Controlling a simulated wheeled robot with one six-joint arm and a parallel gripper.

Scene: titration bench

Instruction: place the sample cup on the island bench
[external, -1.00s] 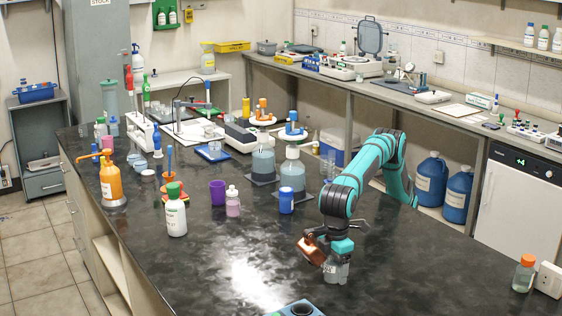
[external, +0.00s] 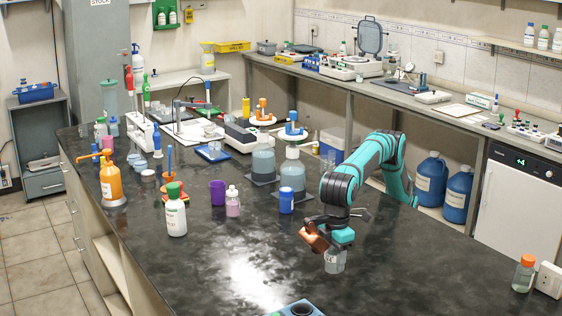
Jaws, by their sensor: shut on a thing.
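The sample cup (external: 334,262) is a small clear cup with a pale label, in the external view right of centre. My gripper (external: 337,247) is shut on it from above, at the end of my teal and black arm. The cup is upright, low over the dark island bench (external: 400,285). I cannot tell whether its bottom touches the bench top. The gripper's fingertips are partly hidden by the copper-coloured part of my wrist.
A blue-labelled jar (external: 286,200), a small pink bottle (external: 233,202) and a purple cup (external: 217,192) stand left of the arm. A green-capped white bottle (external: 176,212) stands farther left. A teal block (external: 298,309) is at the front edge. Bench top around the cup is clear.

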